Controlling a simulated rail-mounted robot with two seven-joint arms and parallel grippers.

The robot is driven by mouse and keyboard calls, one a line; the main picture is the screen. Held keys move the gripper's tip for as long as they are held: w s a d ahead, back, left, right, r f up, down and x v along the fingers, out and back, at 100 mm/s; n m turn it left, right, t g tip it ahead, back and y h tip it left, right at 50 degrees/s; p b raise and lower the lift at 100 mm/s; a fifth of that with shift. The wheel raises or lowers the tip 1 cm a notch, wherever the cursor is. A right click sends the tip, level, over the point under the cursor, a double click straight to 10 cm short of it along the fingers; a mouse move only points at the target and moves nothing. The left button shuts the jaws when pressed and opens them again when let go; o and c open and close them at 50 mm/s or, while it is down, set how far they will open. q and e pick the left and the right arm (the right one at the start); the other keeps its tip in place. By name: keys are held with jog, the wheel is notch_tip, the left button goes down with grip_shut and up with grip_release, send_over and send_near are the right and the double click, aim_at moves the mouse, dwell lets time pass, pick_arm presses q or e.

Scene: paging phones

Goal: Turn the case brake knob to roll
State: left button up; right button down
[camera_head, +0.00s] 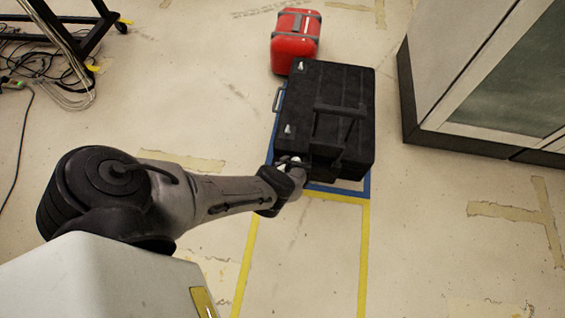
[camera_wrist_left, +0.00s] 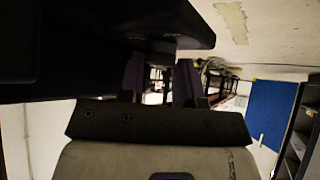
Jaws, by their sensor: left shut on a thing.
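The black case (camera_head: 335,90) stands on the floor inside a blue-taped outline, with a dark handle on its top. My left gripper (camera_head: 298,166) is at the near left corner of the case. The left wrist view shows the dark underside of the case (camera_wrist_left: 90,35) close above the two fingers of my left gripper (camera_wrist_left: 160,82). A small dark part (camera_wrist_left: 160,50), apparently the brake knob, sits at the fingertips, and the gripper is shut on it. The knob's setting cannot be read. In the head view the wrist hides the knob. My right gripper is not in view.
A red case (camera_head: 296,40) stands just behind the black case. A grey cabinet (camera_head: 470,75) with a dark base is at the right. A black wheeled frame (camera_head: 85,35) and loose cables (camera_head: 50,75) are at the upper left. The near floor between the yellow lines is clear.

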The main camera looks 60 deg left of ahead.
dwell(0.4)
pick_arm(q)
jog(key=o, duration=0.9)
jog(key=shift+p+v, duration=4.7)
jog(key=shift+v, duration=2.2)
jog(key=shift+a, duration=0.1)
